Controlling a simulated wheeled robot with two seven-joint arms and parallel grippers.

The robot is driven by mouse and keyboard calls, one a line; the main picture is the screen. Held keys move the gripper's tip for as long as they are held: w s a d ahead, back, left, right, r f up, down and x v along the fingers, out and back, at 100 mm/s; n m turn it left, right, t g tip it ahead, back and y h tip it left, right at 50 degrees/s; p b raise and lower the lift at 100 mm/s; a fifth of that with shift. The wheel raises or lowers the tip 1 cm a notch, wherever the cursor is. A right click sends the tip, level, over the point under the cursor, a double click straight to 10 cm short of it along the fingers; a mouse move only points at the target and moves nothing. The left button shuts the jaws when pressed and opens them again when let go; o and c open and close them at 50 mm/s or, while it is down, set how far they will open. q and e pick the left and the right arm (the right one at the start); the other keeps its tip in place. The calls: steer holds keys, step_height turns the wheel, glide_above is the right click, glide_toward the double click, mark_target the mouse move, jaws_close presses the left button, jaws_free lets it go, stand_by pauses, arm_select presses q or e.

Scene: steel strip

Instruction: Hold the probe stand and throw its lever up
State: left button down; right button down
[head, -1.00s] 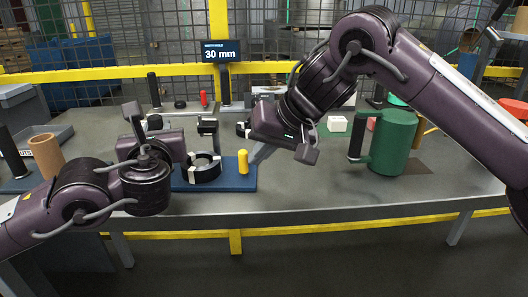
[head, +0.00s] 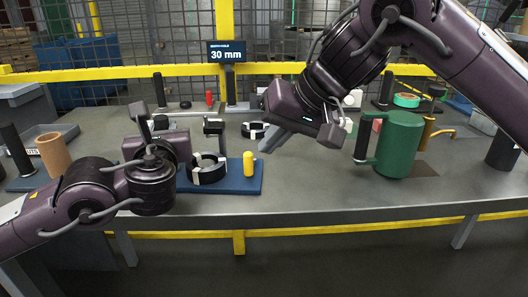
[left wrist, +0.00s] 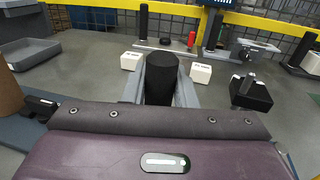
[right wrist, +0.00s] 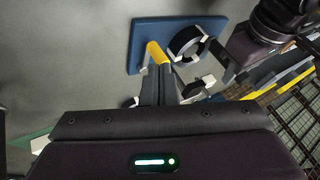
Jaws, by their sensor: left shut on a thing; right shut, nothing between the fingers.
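A blue base plate (head: 225,187) lies near the front of the bench, carrying a black ring with white marks (head: 208,170) and an upright yellow lever knob (head: 249,164). My left gripper (left wrist: 172,80) is shut around a black upright post (left wrist: 163,76); in the head view my own left wrist hides that grip. Whether the post belongs to the blue base I cannot tell. My right gripper (head: 266,149) is shut and empty, just above and right of the yellow knob. The right wrist view shows the knob (right wrist: 155,52) just beyond its fingertips; contact is unclear.
A green cylinder with a black handle (head: 400,145) stands right of my right gripper. A brown cylinder (head: 54,154) stands at the left. Small fixtures and a display reading 30 mm (head: 227,54) are behind. The front right bench is clear.

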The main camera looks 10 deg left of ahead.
arm_select(q)
steer(key=shift+f, duration=0.1)
arm_select(e)
steer(key=shift+s+v, duration=0.2)
steer(key=shift+v, duration=0.95)
steer(key=shift+s+v, duration=0.15)
steer(key=shift+v, duration=1.05)
steer(key=v, duration=1.2)
steer(key=shift+s+a, duration=0.1)
arm_select(q)
steer(key=c, duration=1.1)
jaws_free()
